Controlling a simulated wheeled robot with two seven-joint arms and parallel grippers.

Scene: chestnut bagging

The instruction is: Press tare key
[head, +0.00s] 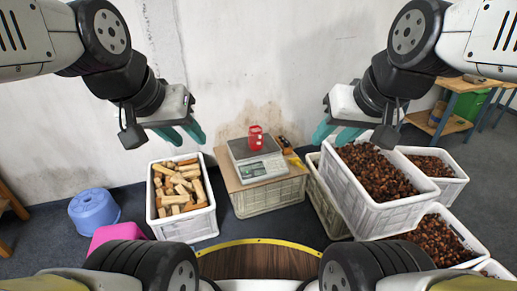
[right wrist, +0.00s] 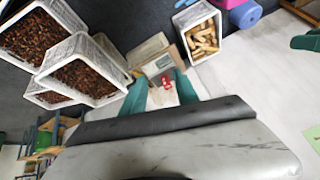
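A grey-white scale (head: 258,167) with a small display and key panel on its front stands on a board over a crate, in the middle of the head view. The single keys are too small to make out. A red container (head: 256,138) sits on its pan. My left gripper (head: 184,136) is open and empty, above and left of the scale. My right gripper (head: 336,136) is open and empty, above and right of it. In the right wrist view, the red container (right wrist: 167,82) shows far off between the parted fingers of my right gripper (right wrist: 160,90).
A crate of wooden blocks (head: 151,205) stands left of the scale. Crates of chestnuts (head: 362,215) are stacked close on the right. A yellow-and-dark tool (head: 285,145) lies beside the scale. A blue stool (head: 92,212) is at far left. A wall (head: 240,50) is behind.

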